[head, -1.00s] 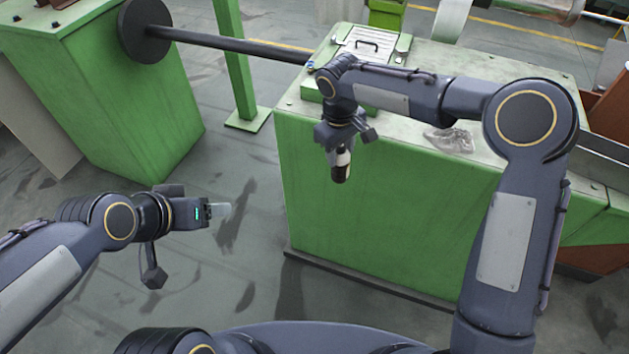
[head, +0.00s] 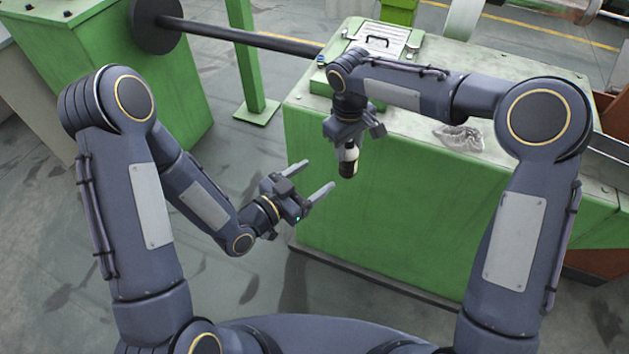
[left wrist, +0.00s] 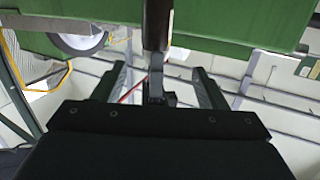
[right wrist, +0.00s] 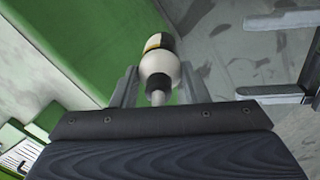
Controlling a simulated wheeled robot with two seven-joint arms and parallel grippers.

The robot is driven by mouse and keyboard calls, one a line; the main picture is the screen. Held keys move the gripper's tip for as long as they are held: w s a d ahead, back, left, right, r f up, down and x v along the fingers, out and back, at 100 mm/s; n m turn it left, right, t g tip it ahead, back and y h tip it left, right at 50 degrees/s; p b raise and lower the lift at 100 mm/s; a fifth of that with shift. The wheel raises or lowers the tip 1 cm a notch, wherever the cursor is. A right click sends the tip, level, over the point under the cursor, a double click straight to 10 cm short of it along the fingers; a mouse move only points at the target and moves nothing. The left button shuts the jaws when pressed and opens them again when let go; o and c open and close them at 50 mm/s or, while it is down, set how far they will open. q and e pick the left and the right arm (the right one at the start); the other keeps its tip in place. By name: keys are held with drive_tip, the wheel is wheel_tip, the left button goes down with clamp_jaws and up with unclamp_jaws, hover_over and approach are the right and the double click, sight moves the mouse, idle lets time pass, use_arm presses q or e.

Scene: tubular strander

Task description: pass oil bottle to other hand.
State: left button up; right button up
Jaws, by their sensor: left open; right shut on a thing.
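The oil bottle (head: 349,162) is dark with a pale upper part and hangs roughly upright below my right gripper (head: 352,139). That gripper is shut on its upper end. In the right wrist view the bottle (right wrist: 159,68) shows a white shoulder and a black and yellow band. My left gripper (head: 318,177) is open and empty, its fingers pointing at the bottle from the left with a gap between. Its two fingers also show at the right of the right wrist view (right wrist: 242,57). In the left wrist view a dark upright shape between the fingers cannot be identified surely.
A green machine cabinet (head: 390,230) with a pale top stands behind and below the bottle. A crumpled clear bag (head: 460,137) and a handled plate (head: 378,40) lie on that top. A dark bar (head: 250,38) runs to another green cabinet (head: 60,50). Floor is open between them.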

sight(353, 155)
use_arm(q)
drive_tip(key=shift+h, duration=0.4)
drive_tip(key=x, duration=1.2)
drive_tip(key=shift+s+d, duration=0.3)
drive_tip(key=shift+d, duration=0.15)
drive_tip(key=shift+s+d, duration=0.1)
drive_tip(key=c, duration=1.2)
drive_tip(key=shift+o, duration=0.2)
drive_tip(key=shift+r, duration=0.1)
use_arm(e)
drive_tip(key=o, duration=1.2)
drive_tip(key=shift+a, duration=0.1)
drive_tip(key=shift+c, duration=0.2)
drive_tip(key=shift+r, duration=0.15)
